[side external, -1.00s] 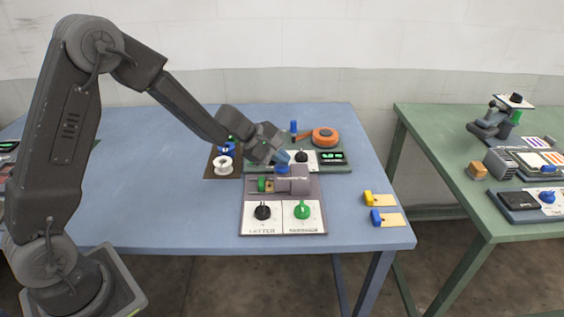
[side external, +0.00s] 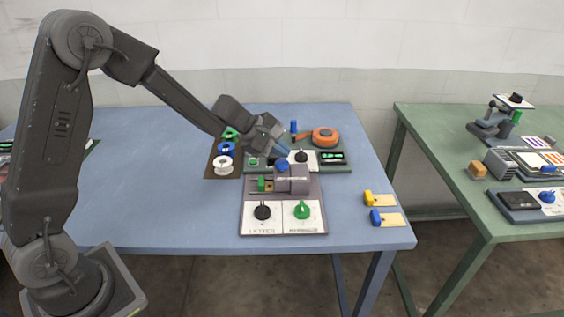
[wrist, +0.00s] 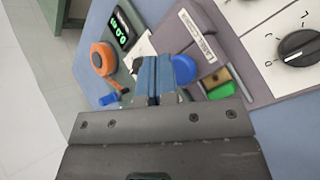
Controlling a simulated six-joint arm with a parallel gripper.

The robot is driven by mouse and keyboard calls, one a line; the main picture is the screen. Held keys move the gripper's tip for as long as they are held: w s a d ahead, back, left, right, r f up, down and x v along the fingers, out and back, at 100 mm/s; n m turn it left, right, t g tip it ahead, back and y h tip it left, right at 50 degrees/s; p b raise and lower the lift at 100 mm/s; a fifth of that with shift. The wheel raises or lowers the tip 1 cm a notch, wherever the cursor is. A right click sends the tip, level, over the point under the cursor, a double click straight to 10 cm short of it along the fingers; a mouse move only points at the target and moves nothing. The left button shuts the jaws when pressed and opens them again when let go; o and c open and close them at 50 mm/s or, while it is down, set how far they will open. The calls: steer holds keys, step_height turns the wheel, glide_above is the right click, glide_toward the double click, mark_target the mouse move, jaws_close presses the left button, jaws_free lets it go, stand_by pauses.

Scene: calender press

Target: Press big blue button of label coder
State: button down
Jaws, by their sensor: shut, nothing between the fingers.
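The label coder (side external: 312,187) is a grey-purple plate with a grey block on it, on the blue table. Its big blue button (side external: 282,166) sits at the upper left of the block. In the wrist view the round blue button (wrist: 185,69) shows just right of my fingers, partly hidden by them. My gripper (side external: 283,150) is shut and empty, with its blue fingertips just above and behind the button. A small gap seems to show between them. My shut gripper (wrist: 152,78) also shows in the wrist view.
The coder has a black knob (side external: 262,212), a green knob (side external: 302,210) and a green piece (side external: 261,184). Behind it stands a panel with a green-lit display (side external: 332,157) and an orange reel (side external: 325,137). Spools (side external: 223,165) stand left.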

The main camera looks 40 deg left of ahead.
mark_target(281, 163)
steer(key=shift+r, duration=2.55)
steer(key=shift+s+r, duration=0.1)
steer(key=s+d+r+m+g, duration=0.1)
steer(key=s+d+r+m, duration=0.3)
steer(key=s, duration=0.3)
steer(key=s+d+r+m+g, duration=0.1)
steer(key=s+r+m, duration=0.3)
steer(key=s+m, duration=0.2)
steer(key=s+a+m+y, duration=0.3)
steer(key=s+m, duration=0.6)
steer(key=s, duration=0.9)
steer(key=y, duration=0.2)
steer(key=shift+f+y, duration=0.15)
steer(key=shift+y, duration=0.25)
